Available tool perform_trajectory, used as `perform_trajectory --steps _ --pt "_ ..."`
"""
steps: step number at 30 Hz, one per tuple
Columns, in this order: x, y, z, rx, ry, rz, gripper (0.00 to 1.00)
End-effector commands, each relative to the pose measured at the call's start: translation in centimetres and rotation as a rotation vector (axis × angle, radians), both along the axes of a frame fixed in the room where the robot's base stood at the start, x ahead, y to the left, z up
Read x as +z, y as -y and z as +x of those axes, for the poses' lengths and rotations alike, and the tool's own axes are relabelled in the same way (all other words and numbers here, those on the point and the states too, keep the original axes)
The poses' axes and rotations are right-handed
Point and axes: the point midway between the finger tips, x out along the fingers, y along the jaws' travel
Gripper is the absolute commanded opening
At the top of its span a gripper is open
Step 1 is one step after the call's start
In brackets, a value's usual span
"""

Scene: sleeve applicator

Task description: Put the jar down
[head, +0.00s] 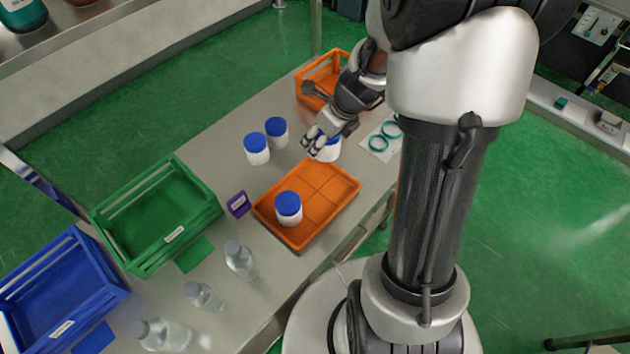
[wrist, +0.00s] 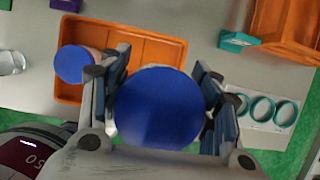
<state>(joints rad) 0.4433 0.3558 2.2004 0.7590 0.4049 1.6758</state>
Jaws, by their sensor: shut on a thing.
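My gripper (head: 322,143) is shut on a white jar with a blue lid (head: 328,152), near the far right end of the orange tray. In the wrist view the held jar's blue lid (wrist: 160,107) fills the space between the fingers. I cannot tell whether its base touches a surface. The orange tray (head: 335,183) has marked compartments. Another blue-lidded jar (head: 288,209) stands upright in its near left compartment, and it also shows in the wrist view (wrist: 74,64). Two more blue-lidded jars (head: 257,149) (head: 276,131) stand on the table behind the tray.
A sheet with teal rings (head: 378,146) lies right of my gripper. An orange crate (head: 318,82) stands behind it. Green (head: 157,215) and blue crates (head: 60,290), a purple sign (head: 238,204) and clear bottles (head: 240,260) are at left.

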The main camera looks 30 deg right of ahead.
Motion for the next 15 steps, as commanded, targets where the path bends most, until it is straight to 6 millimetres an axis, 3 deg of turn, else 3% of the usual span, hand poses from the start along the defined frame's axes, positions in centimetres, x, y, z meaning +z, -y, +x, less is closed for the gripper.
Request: perform_trajectory --steps 1,7,12,15 --pt "-2.4 0.0 0.0 -0.001 -0.002 0.001 0.26" --pt "-7.8 0.0 0.0 0.001 -0.003 0.001 0.26" --pt "-10.6 0.0 0.0 0.002 -0.001 0.0 0.26" --pt "-11.2 0.0 0.0 0.002 0.0 -0.001 0.26"
